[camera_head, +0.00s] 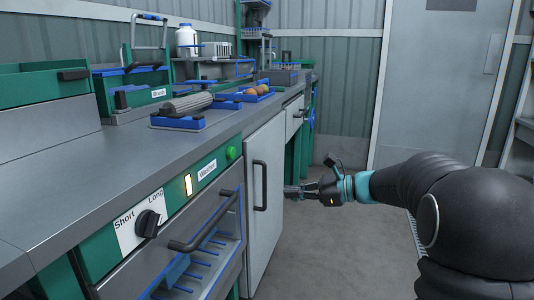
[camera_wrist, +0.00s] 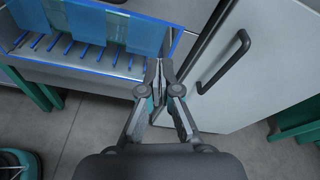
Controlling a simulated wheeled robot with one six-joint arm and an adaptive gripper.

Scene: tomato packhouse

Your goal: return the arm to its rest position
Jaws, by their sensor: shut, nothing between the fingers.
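My arm (camera_head: 440,200) reaches in from the right in the head view, bent, with my gripper (camera_head: 290,191) pointing left. The gripper is in front of the pale cabinet door, near its black handle (camera_head: 260,186); whether they touch cannot be told from the head view. In the wrist view my gripper (camera_wrist: 159,68) has its fingers together with nothing held. There the door handle (camera_wrist: 224,62) is to the right of the fingers, apart from them.
A drawer with blue racks (camera_wrist: 85,62) is at the wrist view's upper left. A grey door (camera_head: 425,90) stands behind. The floor (camera_head: 335,255) beside the counter is clear.

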